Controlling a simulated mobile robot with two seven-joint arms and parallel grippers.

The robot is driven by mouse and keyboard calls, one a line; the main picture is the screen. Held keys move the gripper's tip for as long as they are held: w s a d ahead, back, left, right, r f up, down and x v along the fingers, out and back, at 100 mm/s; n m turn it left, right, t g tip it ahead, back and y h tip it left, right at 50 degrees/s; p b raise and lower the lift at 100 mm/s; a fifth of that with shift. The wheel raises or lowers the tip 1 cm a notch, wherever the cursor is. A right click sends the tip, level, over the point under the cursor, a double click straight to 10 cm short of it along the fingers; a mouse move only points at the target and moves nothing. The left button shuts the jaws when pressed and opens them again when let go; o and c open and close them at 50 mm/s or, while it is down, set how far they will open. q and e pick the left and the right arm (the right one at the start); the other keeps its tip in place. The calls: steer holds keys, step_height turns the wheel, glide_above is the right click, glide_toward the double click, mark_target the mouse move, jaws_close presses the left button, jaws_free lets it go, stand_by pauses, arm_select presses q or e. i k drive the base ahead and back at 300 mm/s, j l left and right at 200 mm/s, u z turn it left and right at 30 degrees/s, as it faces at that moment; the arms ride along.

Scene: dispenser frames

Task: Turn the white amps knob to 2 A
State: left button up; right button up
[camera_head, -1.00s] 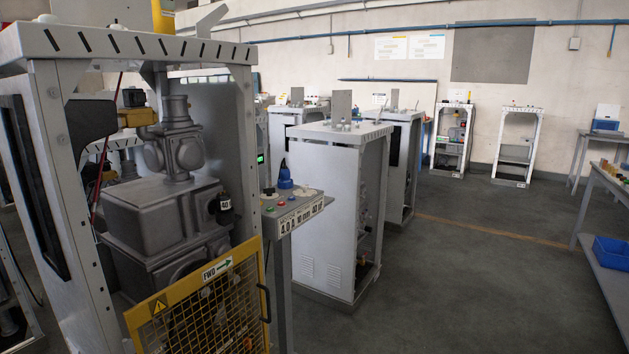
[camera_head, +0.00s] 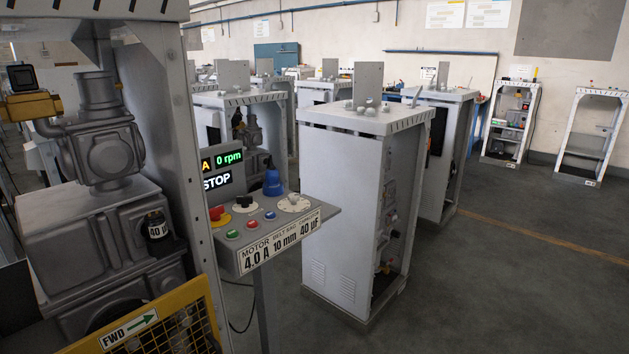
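A white round knob (camera_head: 294,203) sits at the right end of the sloped grey control panel (camera_head: 223,247); its pointer and scale are too small to read. A display (camera_head: 220,168) behind the panel shows "0 rpm" and "STOP", partly hidden by the frame post. Neither of my grippers is in view.
A red mushroom button (camera_head: 216,213), small coloured buttons and a blue bottle-like object (camera_head: 272,183) are on or beside the panel. The machine frame's post (camera_head: 181,140) and yellow guard (camera_head: 158,325) stand at left. A grey cabinet (camera_head: 345,210) stands behind; floor at right is clear.

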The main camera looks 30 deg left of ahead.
mark_target(294, 198)
steer(key=i+l, duration=0.15)
steer(key=i, duration=2.55)
steer(key=i+u, duration=0.1)
steer(key=u, duration=0.75)
steer(key=i+u, duration=0.15)
steer(key=u, duration=1.75)
